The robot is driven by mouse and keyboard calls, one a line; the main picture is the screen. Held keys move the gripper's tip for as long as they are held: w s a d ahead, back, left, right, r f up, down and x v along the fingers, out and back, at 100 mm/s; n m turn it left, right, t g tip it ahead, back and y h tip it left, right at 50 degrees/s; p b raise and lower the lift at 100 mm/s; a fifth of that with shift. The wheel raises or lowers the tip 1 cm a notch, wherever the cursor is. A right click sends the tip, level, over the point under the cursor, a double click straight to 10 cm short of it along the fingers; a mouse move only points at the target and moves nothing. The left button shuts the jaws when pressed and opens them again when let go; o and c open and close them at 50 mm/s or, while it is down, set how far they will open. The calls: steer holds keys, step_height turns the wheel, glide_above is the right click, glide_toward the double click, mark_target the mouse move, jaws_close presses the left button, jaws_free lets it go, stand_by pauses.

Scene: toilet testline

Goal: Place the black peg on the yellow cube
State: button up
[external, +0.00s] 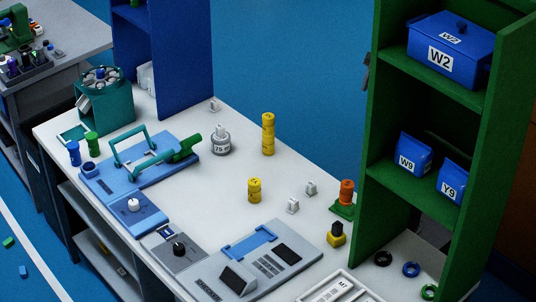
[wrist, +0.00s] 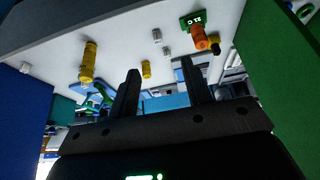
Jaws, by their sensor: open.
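A yellow cube (external: 336,240) stands near the right edge of the white table. A short black peg (external: 337,228) appears to sit upright on top of it. In the wrist view, a small dark shape (wrist: 215,47) beside the orange cylinder may be the same peg; the cube is hard to make out there. My gripper (wrist: 160,67) shows in the wrist view with its two dark fingers spread and nothing between them. It is apart from the table objects. In the external view I cannot clearly make it out; a dark shape shows behind the green shelf.
An orange cylinder (external: 347,192) stands on a green base beside the cube. A tall yellow stack (external: 268,134), a short yellow stack (external: 254,190) and a grey weight (external: 220,141) stand on the table. A green shelf (external: 391,100) with blue bins rises at right. The table centre is mostly clear.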

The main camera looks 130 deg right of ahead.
steer(key=shift+t, duration=0.3)
steer(key=shift+s+d+f, duration=0.15)
steer(key=shift+s+f, duration=0.15)
steer(key=shift+s, duration=0.35)
steer(key=shift+s+d+f, duration=0.15)
steer(key=shift+s+f, duration=0.2)
steer(key=shift+s, duration=0.3)
steer(key=shift+s+d+f, duration=0.15)
steer(key=shift+s+f, duration=0.15)
steer(key=shift+s, duration=0.35)
